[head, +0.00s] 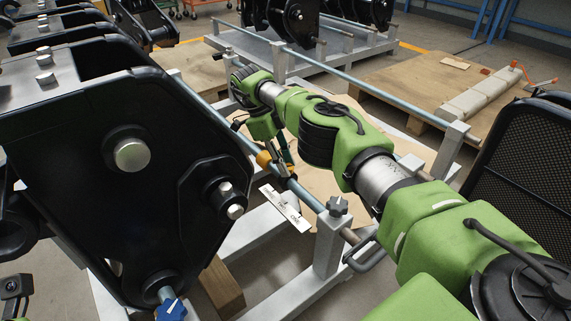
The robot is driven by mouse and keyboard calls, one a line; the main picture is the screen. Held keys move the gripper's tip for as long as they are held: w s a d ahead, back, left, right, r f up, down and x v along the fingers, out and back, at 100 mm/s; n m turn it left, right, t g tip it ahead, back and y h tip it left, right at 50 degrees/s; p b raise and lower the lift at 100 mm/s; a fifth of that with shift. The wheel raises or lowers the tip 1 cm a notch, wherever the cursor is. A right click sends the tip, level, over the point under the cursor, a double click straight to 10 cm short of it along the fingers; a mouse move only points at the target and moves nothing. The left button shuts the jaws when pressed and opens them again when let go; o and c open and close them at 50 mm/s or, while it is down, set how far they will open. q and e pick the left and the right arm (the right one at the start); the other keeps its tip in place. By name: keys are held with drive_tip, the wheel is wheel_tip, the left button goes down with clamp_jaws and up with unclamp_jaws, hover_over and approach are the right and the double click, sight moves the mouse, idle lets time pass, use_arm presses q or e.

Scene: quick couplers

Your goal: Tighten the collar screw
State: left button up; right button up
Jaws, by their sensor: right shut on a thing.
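My right arm comes in from the lower right. Its gripper (276,160) is at the long grey rod (306,197) in the middle of the view, shut on a small part there that looks like the collar screw. The fingers hide most of that part, so its seating cannot be told. A yellow-orange piece (264,159) shows beside the fingers. A white printed plate (286,208) sits at the rod just below the gripper. My left gripper's fingers do not show.
The grey frame post (329,243) stands close to my right arm. A wooden pallet (400,84) lies behind; a black mesh panel (530,160) is at right.

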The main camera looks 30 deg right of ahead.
drive_tip(key=o, duration=1.1)
wheel_tip(320, 180, up, 10)
